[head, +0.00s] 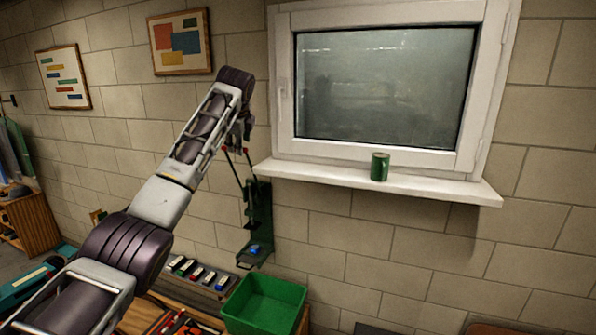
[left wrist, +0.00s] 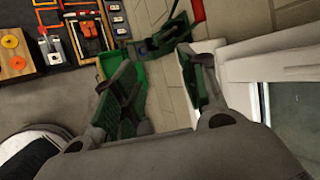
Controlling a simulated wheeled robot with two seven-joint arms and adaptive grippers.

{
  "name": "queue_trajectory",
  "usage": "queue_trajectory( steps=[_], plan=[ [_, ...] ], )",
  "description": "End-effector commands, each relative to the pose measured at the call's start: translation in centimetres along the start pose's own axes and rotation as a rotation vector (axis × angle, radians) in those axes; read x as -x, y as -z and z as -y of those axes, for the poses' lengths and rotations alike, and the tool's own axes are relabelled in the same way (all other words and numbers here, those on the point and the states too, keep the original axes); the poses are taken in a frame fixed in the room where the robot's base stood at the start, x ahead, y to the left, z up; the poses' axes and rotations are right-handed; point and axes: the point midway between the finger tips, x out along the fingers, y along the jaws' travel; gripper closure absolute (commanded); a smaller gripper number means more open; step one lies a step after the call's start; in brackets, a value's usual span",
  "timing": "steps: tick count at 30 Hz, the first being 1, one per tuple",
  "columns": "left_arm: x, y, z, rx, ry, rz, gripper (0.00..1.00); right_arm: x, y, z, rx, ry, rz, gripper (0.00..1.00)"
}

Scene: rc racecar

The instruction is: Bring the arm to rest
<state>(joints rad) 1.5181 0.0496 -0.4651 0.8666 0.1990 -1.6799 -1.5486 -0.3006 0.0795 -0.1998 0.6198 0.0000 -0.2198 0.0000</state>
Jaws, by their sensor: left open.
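My left arm comes in from the left in the head view and is raised and stretched towards the wall. Its gripper (head: 240,133) is by the wall, left of the window, partly hidden by the wrist. In the left wrist view the gripper (left wrist: 168,80) has its two fingers apart, and I see nothing held between them. My right gripper is in neither view.
A green stand (head: 257,222) is below the gripper. A green bin (head: 265,302) and a row of small items (head: 203,275) are lower down. Two framed pictures hang on the wall.

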Motion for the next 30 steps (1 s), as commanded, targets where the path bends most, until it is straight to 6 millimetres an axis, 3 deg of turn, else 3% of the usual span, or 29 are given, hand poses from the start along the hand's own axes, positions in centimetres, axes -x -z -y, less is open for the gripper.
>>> queue_trajectory(
  steps=[9,16,23,30],
  plan=[
    [-3.3,0.8,-1.3,0.036,-0.016,-0.012,0.58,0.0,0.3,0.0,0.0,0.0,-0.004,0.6],
    [-7.5,1.9,-3.2,0.087,-0.035,-0.028,0.58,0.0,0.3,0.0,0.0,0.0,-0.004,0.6],
    [-14.6,4.0,-7.1,0.176,-0.07,-0.052,0.58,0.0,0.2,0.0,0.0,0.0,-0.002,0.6],
    [-22.6,6.7,-12.9,0.287,-0.112,-0.072,0.58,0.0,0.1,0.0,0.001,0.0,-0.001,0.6]
  ],
)
